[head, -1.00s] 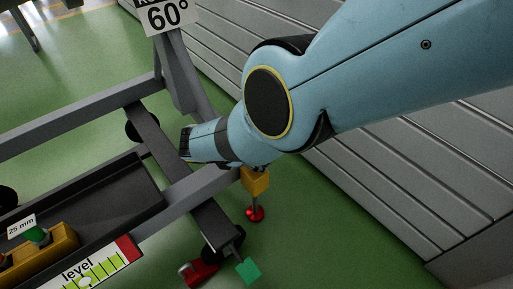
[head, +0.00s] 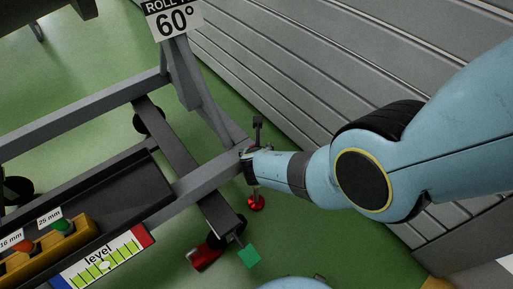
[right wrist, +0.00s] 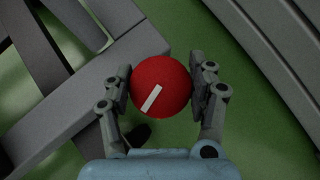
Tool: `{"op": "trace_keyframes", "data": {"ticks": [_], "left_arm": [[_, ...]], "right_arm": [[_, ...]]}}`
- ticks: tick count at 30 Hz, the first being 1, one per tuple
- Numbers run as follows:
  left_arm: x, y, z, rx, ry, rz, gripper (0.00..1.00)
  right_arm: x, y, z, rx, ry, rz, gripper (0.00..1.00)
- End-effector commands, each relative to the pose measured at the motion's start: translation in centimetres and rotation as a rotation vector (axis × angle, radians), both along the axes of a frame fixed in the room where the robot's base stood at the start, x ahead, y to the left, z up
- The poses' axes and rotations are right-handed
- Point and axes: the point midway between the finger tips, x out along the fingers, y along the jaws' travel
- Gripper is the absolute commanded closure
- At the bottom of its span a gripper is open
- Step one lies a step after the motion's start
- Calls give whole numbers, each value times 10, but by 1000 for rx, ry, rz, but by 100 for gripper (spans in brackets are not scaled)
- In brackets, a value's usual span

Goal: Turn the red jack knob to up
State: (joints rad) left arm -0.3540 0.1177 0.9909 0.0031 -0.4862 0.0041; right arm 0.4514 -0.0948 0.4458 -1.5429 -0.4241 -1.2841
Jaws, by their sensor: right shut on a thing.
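The red jack knob (right wrist: 161,86) is round with a white line on its face. In the right wrist view the line slants from lower left to upper right. My right gripper (right wrist: 162,84) has one finger on each side of the knob and is shut on it. In the head view my right gripper (head: 250,160) is at the end of the cart's grey beam, and the knob is hidden there. The jack's red foot (head: 256,203) shows below the gripper. My left gripper is in neither view.
The grey cart frame (head: 205,178) carries a "ROLL 60°" sign (head: 174,18), a level gauge (head: 103,264) and a yellow box (head: 70,238) with coloured buttons. A green tag (head: 250,256) and a red caster part (head: 205,257) are low beside the jack. Grey slatted panels (head: 300,80) stand behind.

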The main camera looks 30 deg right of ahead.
Motion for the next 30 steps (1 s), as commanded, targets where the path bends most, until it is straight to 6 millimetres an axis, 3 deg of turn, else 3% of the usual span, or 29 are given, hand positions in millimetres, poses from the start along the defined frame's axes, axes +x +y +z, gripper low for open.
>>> {"op": "trace_keyframes", "data": {"ticks": [7,17,30], "left_arm": [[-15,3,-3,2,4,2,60],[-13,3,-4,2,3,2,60],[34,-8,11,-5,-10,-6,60]], "right_arm": [[1,-2,1,-4,-2,232,75],[2,-1,0,-5,-2,545,75],[2,2,-2,-5,-2,947,75]]}}
